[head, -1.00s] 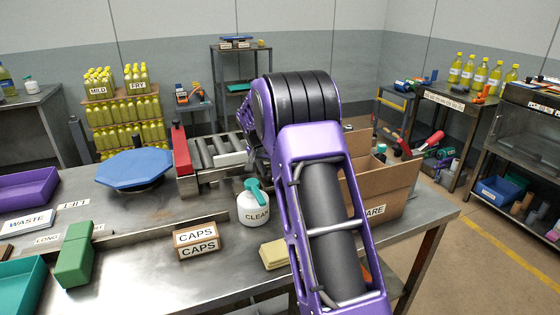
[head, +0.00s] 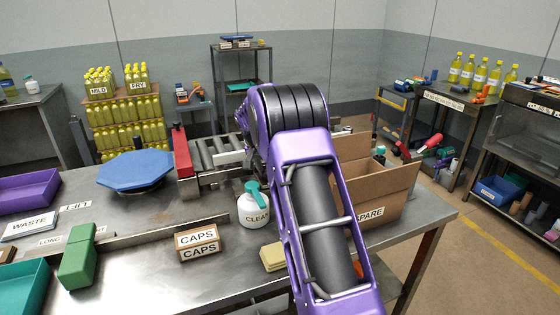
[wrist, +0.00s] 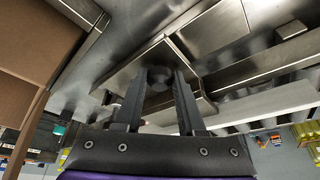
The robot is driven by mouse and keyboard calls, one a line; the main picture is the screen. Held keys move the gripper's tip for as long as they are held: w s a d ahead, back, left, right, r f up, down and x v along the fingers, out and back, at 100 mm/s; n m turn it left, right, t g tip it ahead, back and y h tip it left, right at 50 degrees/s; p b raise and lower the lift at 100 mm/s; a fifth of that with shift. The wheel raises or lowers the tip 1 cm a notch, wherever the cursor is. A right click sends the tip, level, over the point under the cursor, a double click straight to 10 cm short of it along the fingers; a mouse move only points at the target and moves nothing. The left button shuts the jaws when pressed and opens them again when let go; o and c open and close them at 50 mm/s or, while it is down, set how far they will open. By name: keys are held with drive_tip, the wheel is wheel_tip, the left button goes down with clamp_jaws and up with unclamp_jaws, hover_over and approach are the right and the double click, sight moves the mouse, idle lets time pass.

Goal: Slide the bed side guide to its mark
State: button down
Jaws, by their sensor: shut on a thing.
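In the wrist view my gripper (wrist: 158,92) has its two dark fingers closed on either side of a dark round knob (wrist: 158,76). The knob sits on a grey metal piece that appears to belong to the side guide (wrist: 130,72). Long metal rails run beside it. In the head view the roller bed (head: 212,152) lies at the back of the table, with a pale bar (head: 230,159) across its near right part. My arm hides the gripper, the knob and the bed's right part there. I cannot make out the guide's mark.
A red block (head: 182,152) stands at the bed's left end. A blue octagonal plate (head: 135,168) is farther left. An open cardboard box (head: 380,190) stands right of my arm.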

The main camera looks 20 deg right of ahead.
drive_tip(key=shift+w+p, duration=0.8)
drive_tip(key=shift+w, duration=0.45)
drive_tip(key=shift+c, duration=2.2)
unclamp_jaws()
